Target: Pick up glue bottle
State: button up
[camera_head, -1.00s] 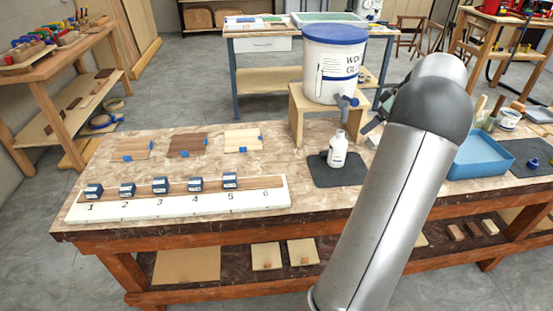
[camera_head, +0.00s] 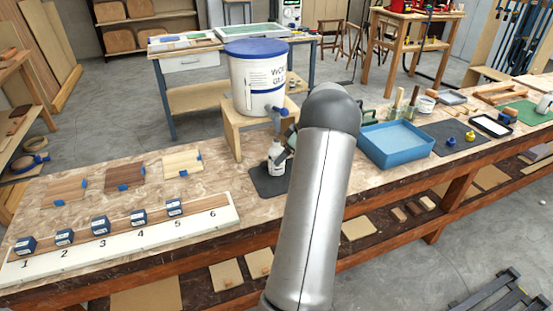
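The white glue bottle (camera_head: 275,158) stands upright on a dark grey mat (camera_head: 268,186) on the workbench, below the tap of the large glue bucket. My gripper (camera_head: 288,140) is mostly hidden behind my own arm. A small dark part of it shows at the bottle's right side, close to or touching it; I cannot tell which. Its fingertips are not clear, so I cannot tell whether it is open or shut.
The white glue bucket (camera_head: 257,85) with a blue lid stands on a wooden stand (camera_head: 233,124) behind the bottle. A blue tray (camera_head: 397,146) lies to the right. A numbered white board (camera_head: 120,262) with several blue blocks and wood pieces (camera_head: 125,177) lie to the left.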

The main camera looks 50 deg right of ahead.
jog(key=x, duration=0.4)
jog(key=shift+w+a+p, duration=0.1)
jog(key=shift+a+p, duration=0.05)
jog(key=shift+p, duration=0.25)
jog(key=c, duration=1.2)
jog(key=shift+r, duration=0.1)
jog(key=shift+c, duration=0.4)
jog(key=shift+r, duration=0.1)
